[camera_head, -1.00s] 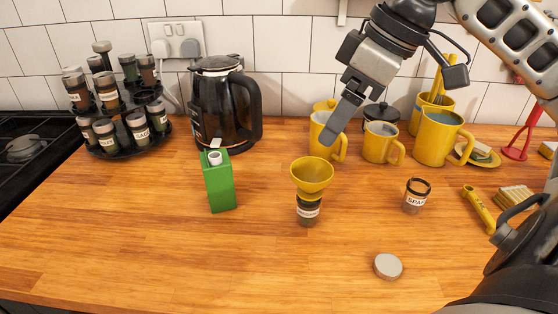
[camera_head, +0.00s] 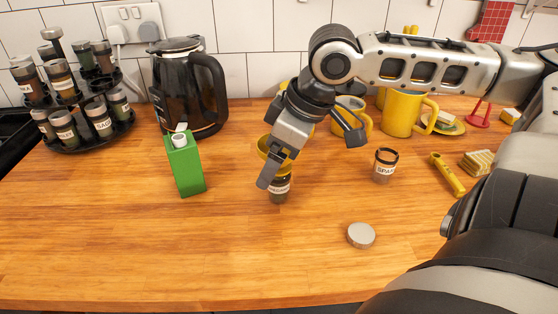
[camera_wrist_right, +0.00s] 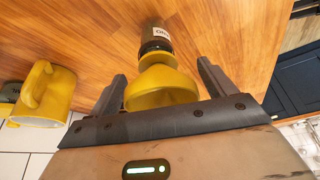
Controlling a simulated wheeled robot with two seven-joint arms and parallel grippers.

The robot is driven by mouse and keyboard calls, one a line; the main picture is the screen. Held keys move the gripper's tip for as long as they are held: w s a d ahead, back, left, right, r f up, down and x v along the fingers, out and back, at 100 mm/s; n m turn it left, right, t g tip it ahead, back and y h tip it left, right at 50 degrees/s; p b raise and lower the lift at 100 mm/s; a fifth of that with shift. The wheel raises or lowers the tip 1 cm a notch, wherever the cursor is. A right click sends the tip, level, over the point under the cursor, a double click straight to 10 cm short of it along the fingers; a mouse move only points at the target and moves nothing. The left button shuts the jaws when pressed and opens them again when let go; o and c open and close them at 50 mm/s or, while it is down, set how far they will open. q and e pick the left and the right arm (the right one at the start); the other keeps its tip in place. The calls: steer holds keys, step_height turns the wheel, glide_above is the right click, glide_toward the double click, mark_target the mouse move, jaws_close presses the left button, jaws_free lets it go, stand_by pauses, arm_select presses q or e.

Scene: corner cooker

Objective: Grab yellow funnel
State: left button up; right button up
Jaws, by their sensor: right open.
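The yellow funnel (camera_head: 264,150) sits upright in the mouth of a small spice jar (camera_head: 280,190) on the wooden counter. In the head view my right gripper (camera_head: 268,175) is in front of it and covers part of it. In the right wrist view the funnel (camera_wrist_right: 160,88) lies between the two spread fingers of my right gripper (camera_wrist_right: 162,72). The fingers are open, with a gap on each side of the funnel. Only one finger shows clearly in the head view. My left gripper is out of view.
A green carton (camera_head: 186,166) stands left of the funnel, with a dark kettle (camera_head: 185,95) and a spice rack (camera_head: 75,130) behind. Yellow mugs (camera_head: 402,112) stand behind right. An open jar (camera_head: 385,166) and a lid (camera_head: 361,235) are to the right. The front counter is clear.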

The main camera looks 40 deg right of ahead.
steer(key=shift+w+a+f, duration=0.15)
steer(key=shift+w+f, duration=0.1)
steer(key=shift+f, duration=0.3)
steer(key=c, duration=1)
steer(key=shift+r, duration=0.1)
